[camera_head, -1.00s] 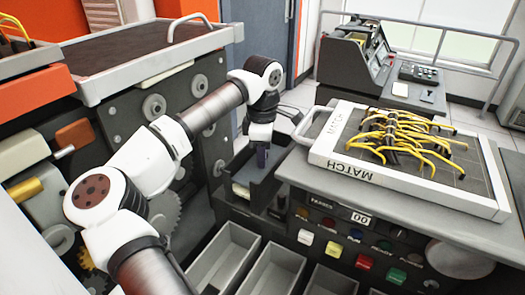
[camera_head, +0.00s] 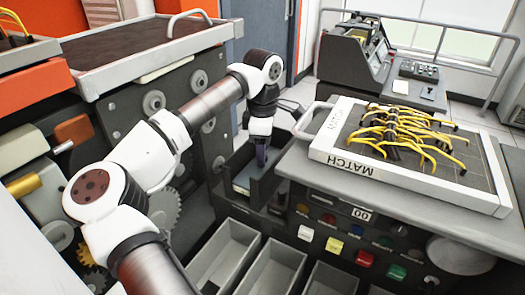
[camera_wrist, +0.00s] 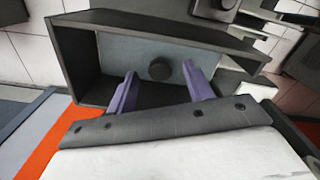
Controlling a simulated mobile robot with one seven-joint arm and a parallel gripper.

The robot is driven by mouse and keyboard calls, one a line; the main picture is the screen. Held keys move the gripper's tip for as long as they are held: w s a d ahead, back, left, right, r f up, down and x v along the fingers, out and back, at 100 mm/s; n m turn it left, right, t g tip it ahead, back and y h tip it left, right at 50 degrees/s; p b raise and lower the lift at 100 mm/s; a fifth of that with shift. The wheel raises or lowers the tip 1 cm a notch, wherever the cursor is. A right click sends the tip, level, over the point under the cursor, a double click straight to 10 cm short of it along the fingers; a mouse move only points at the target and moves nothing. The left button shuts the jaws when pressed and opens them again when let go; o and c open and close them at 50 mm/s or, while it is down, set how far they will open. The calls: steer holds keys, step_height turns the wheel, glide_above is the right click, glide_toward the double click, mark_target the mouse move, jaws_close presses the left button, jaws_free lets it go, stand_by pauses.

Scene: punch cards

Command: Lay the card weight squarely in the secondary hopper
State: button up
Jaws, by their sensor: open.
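The card weight (camera_wrist: 120,56) is a flat blue-grey plate with a round dark knob (camera_wrist: 159,69). In the wrist view it lies inside the dark, open-topped secondary hopper (camera_wrist: 170,21), its edges looking roughly in line with the walls. Dark floor or wall shows at its left and near sides. My gripper (camera_wrist: 160,88) is open, its purple fingers apart on either side of the knob, with nothing between them. Whether the fingertips touch the plate I cannot tell. In the head view my gripper (camera_head: 261,158) points down into the hopper (camera_head: 270,188); the arm and walls hide much of the inside.
Grey open bins (camera_head: 225,255) stand in front of the hopper. To the right, a white-framed MATCH tray (camera_head: 405,185) with yellow cables sits on the counter above coloured buttons. Dark machinery with gears (camera_head: 165,210) stands to the left.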

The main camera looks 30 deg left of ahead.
step_height(320, 180, up, 13)
steer(key=shift+b, duration=0.45)
